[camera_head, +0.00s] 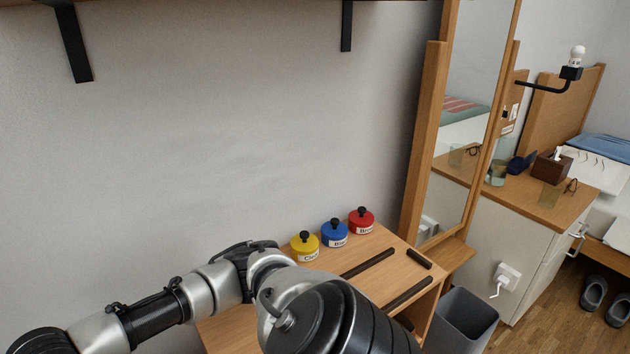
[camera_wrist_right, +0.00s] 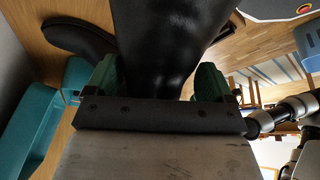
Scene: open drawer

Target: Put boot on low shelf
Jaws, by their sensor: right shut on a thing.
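In the right wrist view a glossy black boot (camera_wrist_right: 165,45) stretches from the top edge down between the green pads of my right gripper (camera_wrist_right: 156,80). The gripper is shut on the boot's shaft. A dark foot part, apparently of the same boot, extends to the upper left. In the head view a low wooden shelf unit (camera_head: 370,247) stands against the wall. Its right end looks open, and my arm hides much of its front. The boot, my right gripper and my left gripper do not show in the head view.
Yellow (camera_head: 305,246), blue (camera_head: 334,233) and red (camera_head: 361,221) lidded jars stand on the unit's top. A grey bin (camera_head: 464,320) is to its right, a tall mirror (camera_head: 466,120) behind. Teal objects (camera_wrist_right: 35,125) lie left of the boot in the wrist view.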

